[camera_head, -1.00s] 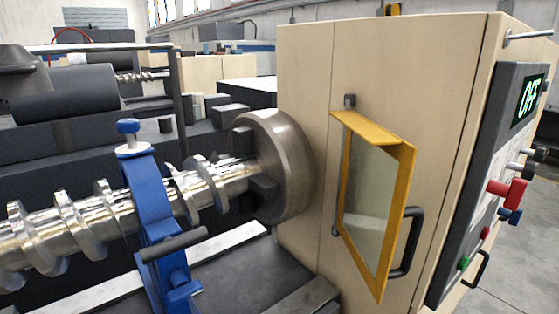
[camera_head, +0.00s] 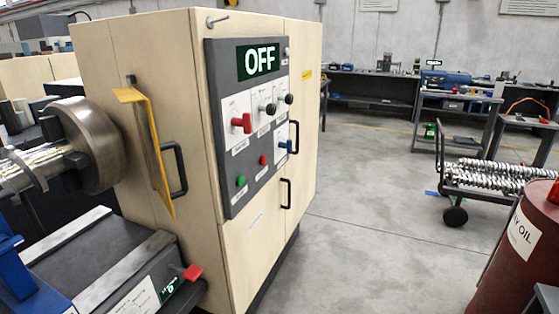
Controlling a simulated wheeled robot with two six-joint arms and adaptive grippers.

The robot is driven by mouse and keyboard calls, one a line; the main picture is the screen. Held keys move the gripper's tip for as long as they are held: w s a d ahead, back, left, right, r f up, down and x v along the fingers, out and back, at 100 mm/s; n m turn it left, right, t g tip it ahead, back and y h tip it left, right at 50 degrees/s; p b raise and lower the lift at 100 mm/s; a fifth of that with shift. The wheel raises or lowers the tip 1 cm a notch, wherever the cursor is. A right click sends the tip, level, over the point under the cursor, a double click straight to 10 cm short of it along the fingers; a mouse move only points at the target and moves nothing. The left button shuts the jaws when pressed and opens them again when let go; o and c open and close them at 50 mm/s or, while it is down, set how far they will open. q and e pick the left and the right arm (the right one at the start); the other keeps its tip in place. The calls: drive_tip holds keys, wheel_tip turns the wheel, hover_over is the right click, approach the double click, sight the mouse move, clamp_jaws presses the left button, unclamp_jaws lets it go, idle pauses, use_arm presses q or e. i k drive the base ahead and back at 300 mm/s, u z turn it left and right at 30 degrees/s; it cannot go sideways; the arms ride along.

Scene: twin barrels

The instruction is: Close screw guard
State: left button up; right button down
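The screw guard (camera_head: 149,150) is a yellow-framed panel on the front of the beige machine cabinet (camera_head: 255,255). It hangs from a hinge near the cabinet's upper left and shows nearly edge-on, standing out from the cabinet face. A black handle (camera_head: 179,170) is just to its right. The metal chuck (camera_head: 90,145) with the screw (camera_head: 35,168) is left of the guard, and the guard does not cover them. Neither of my grippers shows in this view.
A control panel (camera_head: 232,130) reads OFF and carries several knobs and buttons. A dark red oil barrel (camera_head: 515,250) stands at the lower right. A cart (camera_head: 470,190) holds metal screws behind it. The grey floor (camera_head: 370,225) between cabinet and barrel is clear.

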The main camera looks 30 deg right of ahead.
sight(142, 107)
drive_tip(key=z, duration=3.6)
drive_tip(key=i, duration=0.1)
drive_tip(key=u, duration=2.45)
drive_tip(key=i, duration=1.1)
drive_tip(key=u, duration=1.25)
drive_tip(key=i, duration=0.65)
drive_tip(key=z, duration=0.55)
drive_tip(key=k, duration=0.8)
drive_tip(key=u, duration=0.3)
